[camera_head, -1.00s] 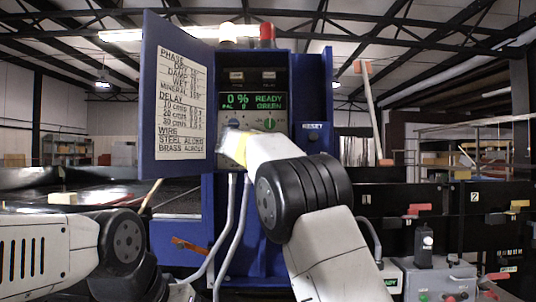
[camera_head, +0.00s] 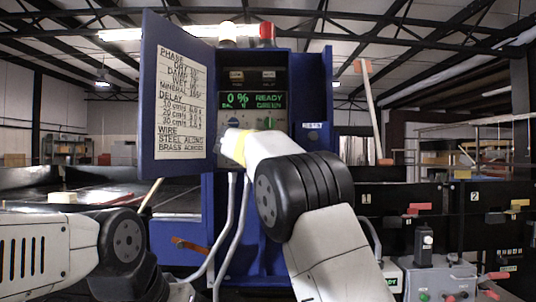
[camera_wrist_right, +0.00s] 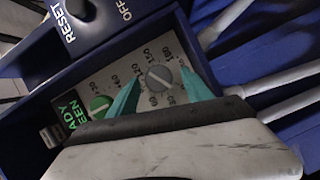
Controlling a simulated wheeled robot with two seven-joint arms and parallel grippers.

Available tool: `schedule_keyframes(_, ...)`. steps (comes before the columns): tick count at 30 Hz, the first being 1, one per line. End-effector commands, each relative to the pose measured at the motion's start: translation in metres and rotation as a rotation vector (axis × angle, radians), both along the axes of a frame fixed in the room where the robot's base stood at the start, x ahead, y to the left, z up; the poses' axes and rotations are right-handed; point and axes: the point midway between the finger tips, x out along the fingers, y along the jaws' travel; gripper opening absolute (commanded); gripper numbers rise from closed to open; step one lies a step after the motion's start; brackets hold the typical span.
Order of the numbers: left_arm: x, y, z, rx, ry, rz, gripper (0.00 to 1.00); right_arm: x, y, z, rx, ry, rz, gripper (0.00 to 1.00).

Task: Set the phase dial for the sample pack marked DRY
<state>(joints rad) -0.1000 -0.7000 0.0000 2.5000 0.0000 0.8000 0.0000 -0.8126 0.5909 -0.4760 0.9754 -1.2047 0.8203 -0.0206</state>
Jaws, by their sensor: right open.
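The phase dial (camera_wrist_right: 159,78) is a grey knob with a light pointer line, ringed by printed numbers running up to 180. In the right wrist view the two teal fingers of my right gripper (camera_wrist_right: 160,90) stand apart, one on each side of the dial. I cannot tell whether they touch it. In the head view my right arm reaches to the cabinet panel and hides its lower part. The display (camera_head: 253,100) reads 0 %, READY, GREEN. The door card (camera_head: 185,95) lists PHASE with DRY, DAMP, WET and MINERAL; its values are too small to read surely. My left gripper is out of view.
A green knob (camera_wrist_right: 100,106) sits beside the dial on the panel. RESET (camera_wrist_right: 72,18) and OFF labels lie on the blue housing nearby. The cabinet door (camera_head: 150,90) stands open at left. Grey conduits run below the cabinet. A grey control box (camera_head: 440,277) stands at lower right.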

Motion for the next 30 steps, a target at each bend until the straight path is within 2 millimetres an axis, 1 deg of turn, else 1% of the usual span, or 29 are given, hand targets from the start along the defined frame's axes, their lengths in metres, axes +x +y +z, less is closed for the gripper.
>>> schedule_keyframes(6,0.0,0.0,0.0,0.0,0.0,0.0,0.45,-0.035,0.015,0.005,0.0,0.0,0.004,0.59)
schedule_keyframes(9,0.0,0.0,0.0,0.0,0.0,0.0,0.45,-0.049,0.021,0.006,-0.001,0.0,0.004,0.59)
schedule_keyframes(12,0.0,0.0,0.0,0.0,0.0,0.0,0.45,-0.059,0.024,0.007,0.0,0.0,0.002,0.59)
schedule_keyframes(16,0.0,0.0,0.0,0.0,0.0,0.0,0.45,-0.065,0.026,0.007,-0.001,0.0,0.001,0.59)
schedule_keyframes(27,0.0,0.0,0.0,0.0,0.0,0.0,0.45,-0.065,0.026,0.007,-0.001,0.0,0.001,0.59)
schedule_keyframes(29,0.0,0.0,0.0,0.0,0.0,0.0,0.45,-0.065,0.025,0.007,0.002,0.002,-0.001,0.59)
schedule_keyframes(30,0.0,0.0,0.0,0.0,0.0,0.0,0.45,-0.065,0.021,0.005,0.008,0.007,-0.003,0.59)
